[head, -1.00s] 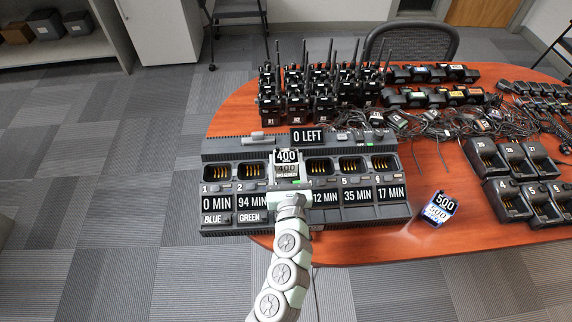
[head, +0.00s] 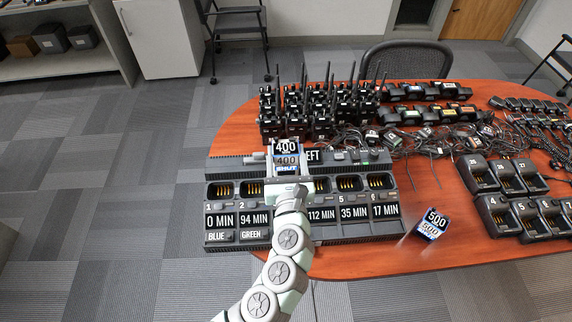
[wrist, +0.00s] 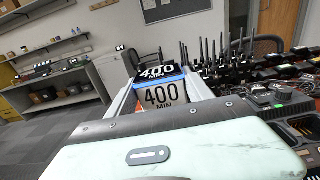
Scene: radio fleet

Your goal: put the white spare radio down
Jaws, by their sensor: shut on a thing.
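My gripper (head: 286,178) is shut on a block labelled 400 (head: 287,158), above the multi-slot charger (head: 222,162). In the wrist view the block (wrist: 163,96) has a black top, a blue band and a pale face reading 400 MIN, between the pale fingers. It looks more like a battery pack than a radio. Another block, labelled 500 (head: 433,224), blue and white, stands on the table right of the charger. No white radio can be made out; several black radios (head: 310,110) stand upright at the back. My arm and gripper hide the charger's third slot.
The charger's time labels include 0 MIN (head: 219,221) and 17 MIN (head: 385,211). The wooden table (head: 350,262) is bare in front of the charger and around the 500 block.

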